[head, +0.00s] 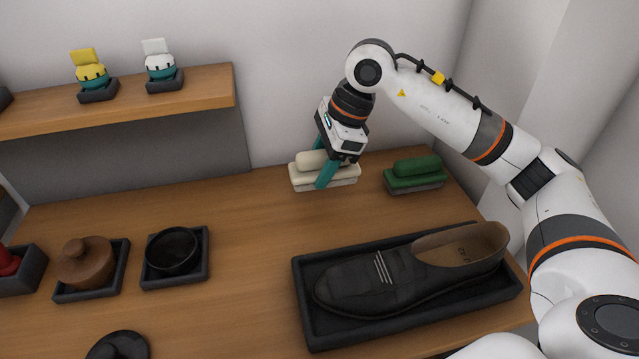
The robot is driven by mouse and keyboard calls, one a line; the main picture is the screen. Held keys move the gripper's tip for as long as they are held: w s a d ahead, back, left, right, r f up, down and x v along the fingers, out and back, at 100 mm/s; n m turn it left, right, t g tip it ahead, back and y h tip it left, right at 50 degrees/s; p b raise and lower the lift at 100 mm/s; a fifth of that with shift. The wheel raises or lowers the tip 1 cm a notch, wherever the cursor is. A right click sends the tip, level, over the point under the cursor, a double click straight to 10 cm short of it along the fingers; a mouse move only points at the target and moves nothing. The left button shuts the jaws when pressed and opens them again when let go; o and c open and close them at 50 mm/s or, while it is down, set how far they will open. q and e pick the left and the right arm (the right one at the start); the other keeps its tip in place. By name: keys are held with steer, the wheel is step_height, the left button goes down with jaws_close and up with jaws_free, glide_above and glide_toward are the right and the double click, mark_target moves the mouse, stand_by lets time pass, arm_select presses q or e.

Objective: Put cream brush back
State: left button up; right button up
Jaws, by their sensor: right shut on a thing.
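The cream brush (345,177) is at the back of the bench, near the wall, with a cream body, a rounded cream grip and paler bristles below. My right gripper (324,172), with teal fingers, reaches down from above and is shut on the cream brush's grip. The fingers hide part of the brush. The brush looks level and at or very near the bench top; I cannot tell whether it touches. My left gripper is not in view.
A green brush (414,175) lies to the right. A black tray (312,329) holds a dark shoe (380,274) in front. Trays with a brown lidded pot (87,263) and a black bowl (172,251) stand left. A wooden shelf (200,93) holds two small figures. The bench middle is clear.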

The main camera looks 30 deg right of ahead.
steer(key=shift+f, duration=2.65)
steer(key=o, duration=1.3)
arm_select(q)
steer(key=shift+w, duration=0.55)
arm_select(e)
steer(key=shift+r, duration=0.25)
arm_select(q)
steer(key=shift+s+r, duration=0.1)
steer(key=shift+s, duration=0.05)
arm_select(e)
steer(key=v, duration=1.2)
steer(key=shift+f, duration=0.1)
